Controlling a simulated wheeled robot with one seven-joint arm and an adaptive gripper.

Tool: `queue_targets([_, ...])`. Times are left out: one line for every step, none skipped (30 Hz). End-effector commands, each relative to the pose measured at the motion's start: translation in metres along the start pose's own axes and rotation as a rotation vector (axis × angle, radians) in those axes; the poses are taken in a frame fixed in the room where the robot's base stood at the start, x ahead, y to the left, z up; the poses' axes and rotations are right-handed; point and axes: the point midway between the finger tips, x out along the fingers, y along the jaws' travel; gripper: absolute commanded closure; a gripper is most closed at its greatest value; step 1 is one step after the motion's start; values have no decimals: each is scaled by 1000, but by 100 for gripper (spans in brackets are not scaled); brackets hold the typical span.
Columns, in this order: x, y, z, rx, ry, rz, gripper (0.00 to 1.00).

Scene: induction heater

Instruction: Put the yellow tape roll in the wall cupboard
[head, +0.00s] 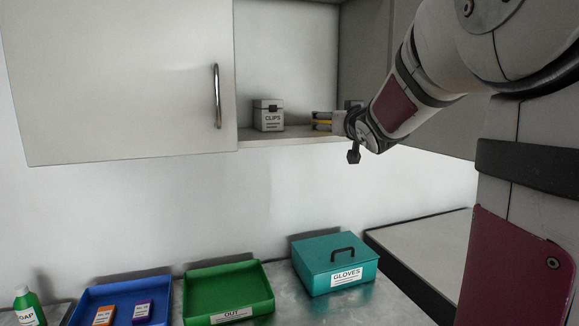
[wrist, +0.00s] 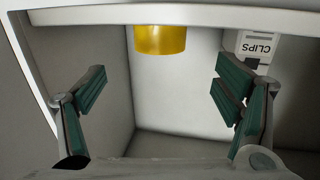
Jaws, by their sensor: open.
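The yellow tape roll (wrist: 160,40) is inside the wall cupboard (head: 286,142), at the shelf board that crosses the top of the wrist view. That board hides part of it. In the head view only a small yellow patch (head: 321,121) shows beside my gripper (head: 320,120). My gripper reaches into the open right part of the cupboard, right of the clips box. In the wrist view my gripper (wrist: 165,88) is open, its two fingers wide apart. The roll shows between them across the picture, with clear gaps on both sides; I see no finger touching it.
A white clips box (head: 269,116) stands on the shelf; it also shows in the wrist view (wrist: 259,46). The cupboard door with its handle (head: 217,96) is at left. Below are a blue tray (head: 92,294), a green tray (head: 229,290), a teal gloves box (head: 335,263) and a green bottle (head: 29,307).

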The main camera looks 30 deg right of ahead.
Motion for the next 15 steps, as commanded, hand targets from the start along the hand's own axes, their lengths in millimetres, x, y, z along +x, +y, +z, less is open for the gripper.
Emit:
queue_targets([0, 0, 0, 0, 0, 0, 16])
queue_targets([0, 0, 0, 0, 0, 0, 16])
queue_targets([-1, -1, 0, 0, -1, 0, 16])
queue_targets([-2, -3, 0, 0, -4, 0, 16])
queue_targets([-4, -5, 1, 0, -10, 0, 16])
queue_targets([-8, -10, 2, -1, -23, 2, 16])
queue_targets([-11, -14, 4, -3, -36, 3, 16])
queue_targets([-17, -20, 5, -4, -52, 3, 16])
queue_targets([-25, -29, 10, -6, -83, 5, 16])
queue_targets([-33, -37, 14, -8, -109, 5, 16])
queue_targets([-43, -46, 19, -10, -138, 4, 16])
queue_targets([-56, -57, 27, -14, -182, 1, 16])
queue_targets([-67, -66, 34, -19, -219, -3, 16])
queue_targets([-79, -75, 41, -24, -255, -9, 16])
queue_targets([-95, -86, 51, -30, -303, -19, 16])
